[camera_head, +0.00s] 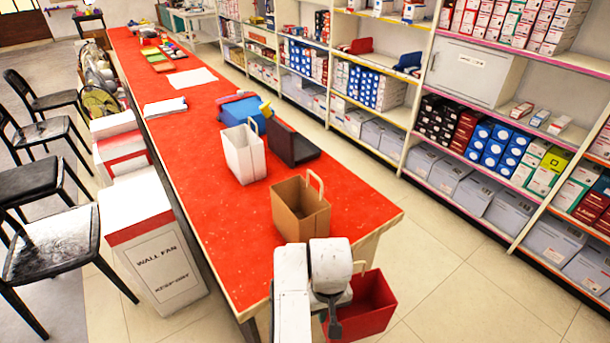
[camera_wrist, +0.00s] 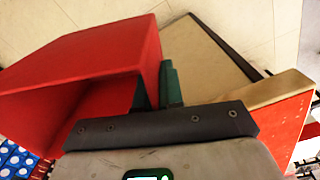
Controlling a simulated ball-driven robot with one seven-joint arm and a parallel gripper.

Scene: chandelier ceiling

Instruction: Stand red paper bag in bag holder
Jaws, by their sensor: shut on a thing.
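The red paper bag (camera_head: 368,304) hangs off the near right end of the red-topped table, lower than the tabletop. Its open mouth and red walls fill the left of the wrist view (camera_wrist: 95,60). My gripper (camera_wrist: 172,88) is shut on the bag's edge; its green fingers are partly hidden by the red wall. In the head view my white arm covers part of the bag's left side. A dark, low, open holder-like object (camera_head: 292,146) stands on the table behind the brown bag; I cannot tell surely whether it is the bag holder.
A brown paper bag (camera_head: 300,211) and a white paper bag (camera_head: 243,154) stand upright on the red table (camera_head: 236,232). A blue object (camera_head: 240,109) lies behind them. Stocked shelves (camera_head: 440,150) line the right, with clear floor between.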

